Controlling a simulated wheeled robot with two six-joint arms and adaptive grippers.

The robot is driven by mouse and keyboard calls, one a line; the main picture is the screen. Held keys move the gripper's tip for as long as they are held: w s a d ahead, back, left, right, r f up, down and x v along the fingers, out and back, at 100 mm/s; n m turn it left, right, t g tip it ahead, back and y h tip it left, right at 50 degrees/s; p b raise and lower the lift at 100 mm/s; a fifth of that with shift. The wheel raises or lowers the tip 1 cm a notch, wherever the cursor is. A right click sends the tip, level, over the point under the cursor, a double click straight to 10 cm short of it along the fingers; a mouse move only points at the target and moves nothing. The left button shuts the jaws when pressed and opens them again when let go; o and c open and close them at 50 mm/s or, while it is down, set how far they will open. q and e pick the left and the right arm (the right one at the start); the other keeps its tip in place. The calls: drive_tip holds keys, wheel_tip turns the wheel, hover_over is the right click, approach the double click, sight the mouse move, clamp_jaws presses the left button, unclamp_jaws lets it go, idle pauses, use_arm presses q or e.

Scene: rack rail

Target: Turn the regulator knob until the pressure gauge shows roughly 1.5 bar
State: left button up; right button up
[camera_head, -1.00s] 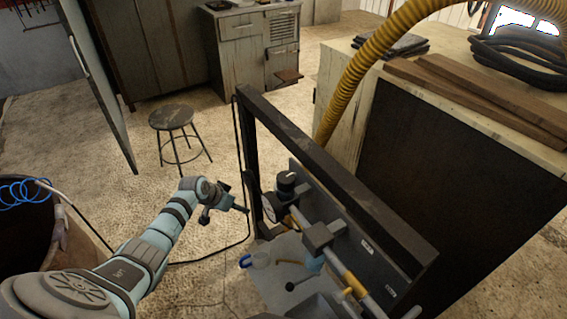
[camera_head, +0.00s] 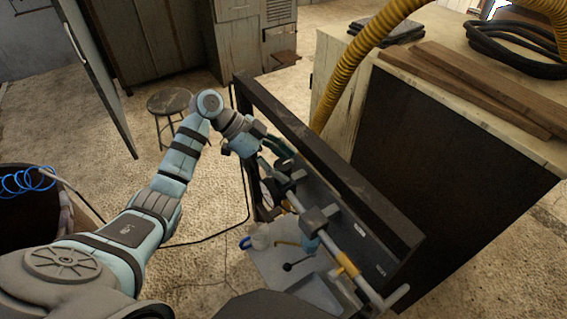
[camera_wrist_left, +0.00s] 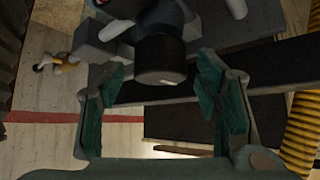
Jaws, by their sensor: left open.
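The regulator knob (camera_wrist_left: 160,58) is a black cylinder in the left wrist view, between and just beyond the two green fingers of my left gripper (camera_wrist_left: 163,88). The fingers stand apart on either side, and I see no contact. In the head view my left gripper (camera_head: 272,152) hangs over the far end of the rail assembly and largely hides the knob. The pressure gauge (camera_head: 266,192) is a round dial below the gripper, seen at a slant; its needle and reading are too small to tell. My right gripper is not in view.
A dark frame bar (camera_head: 330,165) runs close beside the rail pipe (camera_head: 345,262). A stool (camera_head: 169,102) stands behind.

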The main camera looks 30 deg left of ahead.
use_arm(q)
drive_tip(key=shift+d+f, duration=0.15)
drive_tip(key=shift+f, duration=0.15)
drive_tip(key=shift+w, duration=0.1)
drive_tip(key=shift+c, duration=0.3)
